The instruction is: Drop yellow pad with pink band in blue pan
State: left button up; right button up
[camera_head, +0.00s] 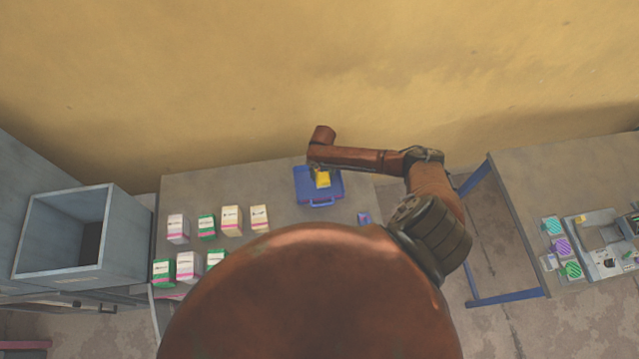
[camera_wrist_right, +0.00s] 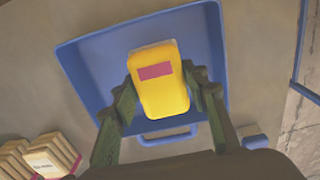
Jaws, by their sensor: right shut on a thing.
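The yellow pad with a pink band (camera_wrist_right: 163,95) is between the fingers of my right gripper (camera_wrist_right: 160,92) in the right wrist view. My right gripper is shut on it. The blue pan (camera_wrist_right: 82,62) lies behind the pad in that view, with its handle towards the bottom. In the head view the pad (camera_head: 322,180) shows over the blue pan (camera_head: 335,193), below the end of my right arm. I cannot tell whether the pad touches the pan floor. My left gripper is not in view.
Several pink, green and cream boxes (camera_head: 231,219) stand on the grey table (camera_head: 185,190) left of the pan. A small blue item (camera_head: 364,218) lies to the pan's right. A grey open bin (camera_head: 62,240) stands at left. Another table (camera_head: 520,185) is at right.

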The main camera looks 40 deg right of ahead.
jog(key=o, duration=1.2)
jog(key=shift+r, duration=0.1)
notch_tip(320, 180, up, 12)
jog(key=shift+s, duration=0.1)
